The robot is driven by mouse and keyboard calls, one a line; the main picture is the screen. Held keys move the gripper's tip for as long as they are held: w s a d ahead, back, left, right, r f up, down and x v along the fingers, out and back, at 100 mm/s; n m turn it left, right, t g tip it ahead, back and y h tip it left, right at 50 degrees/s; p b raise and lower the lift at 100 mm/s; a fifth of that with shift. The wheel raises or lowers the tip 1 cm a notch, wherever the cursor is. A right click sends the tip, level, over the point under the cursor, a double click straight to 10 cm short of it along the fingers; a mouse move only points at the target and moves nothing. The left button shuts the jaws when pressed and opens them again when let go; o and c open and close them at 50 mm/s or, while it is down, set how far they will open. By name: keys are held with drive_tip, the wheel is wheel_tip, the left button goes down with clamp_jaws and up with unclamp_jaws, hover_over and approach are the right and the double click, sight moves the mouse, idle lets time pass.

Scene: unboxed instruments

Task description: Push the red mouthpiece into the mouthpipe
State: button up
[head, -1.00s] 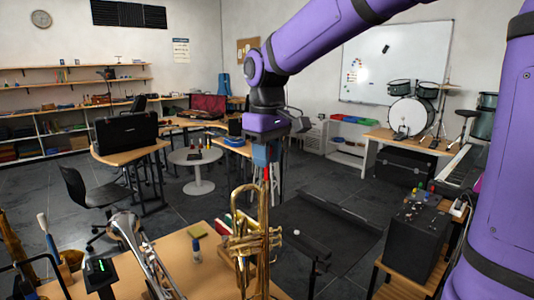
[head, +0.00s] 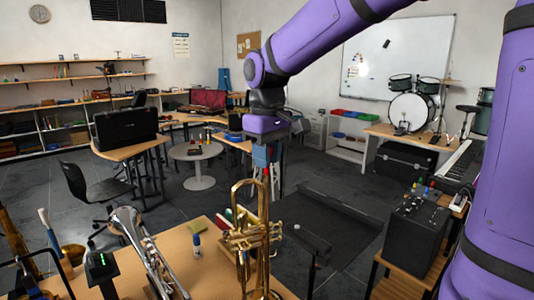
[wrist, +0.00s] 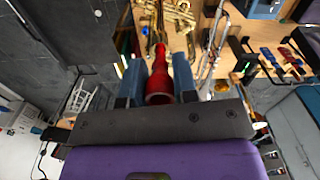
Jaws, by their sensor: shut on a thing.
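My gripper (wrist: 158,88) is shut on the red mouthpiece (wrist: 158,82), its two blue fingers on either side. The mouthpiece's wide end faces the wrist camera and its narrow end points away, towards the brass trumpet (wrist: 172,20). In the head view, my gripper (head: 265,158) is above the trumpet (head: 250,240), which stands upright at the front of the table. Only a little red shows between the fingers there. The mouthpipe's upper end is close below the gripper. I cannot tell whether the mouthpiece tip touches it or is inside it.
A silver trumpet (head: 146,250) and a small blue-and-white bottle (head: 196,244) are to the left on the wooden table (head: 180,262). A black device with green lights (head: 101,268) is farther left. A dark cabinet (head: 416,238) stands to the right. The air around the gripper is clear.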

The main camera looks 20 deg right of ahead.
drive_tip(key=shift+f, duration=0.35)
drive_tip(key=o, duration=1)
drive_tip(key=shift+r, duration=0.1)
wheel_tip(320, 180, up, 11)
drive_tip(key=shift+f, duration=0.15)
drive_tip(key=s+d+f+m+t, duration=0.1)
drive_tip(key=s+d+f, duration=0.1)
drive_tip(key=s, duration=0.5)
drive_tip(key=s+d+f+m+t, duration=0.2)
drive_tip(key=s+f, duration=0.2)
drive_tip(key=s, duration=0.3)
drive_tip(key=s+d+f+m+t, duration=0.2)
drive_tip(key=s+d+f, duration=0.1)
drive_tip(key=s, duration=0.4)
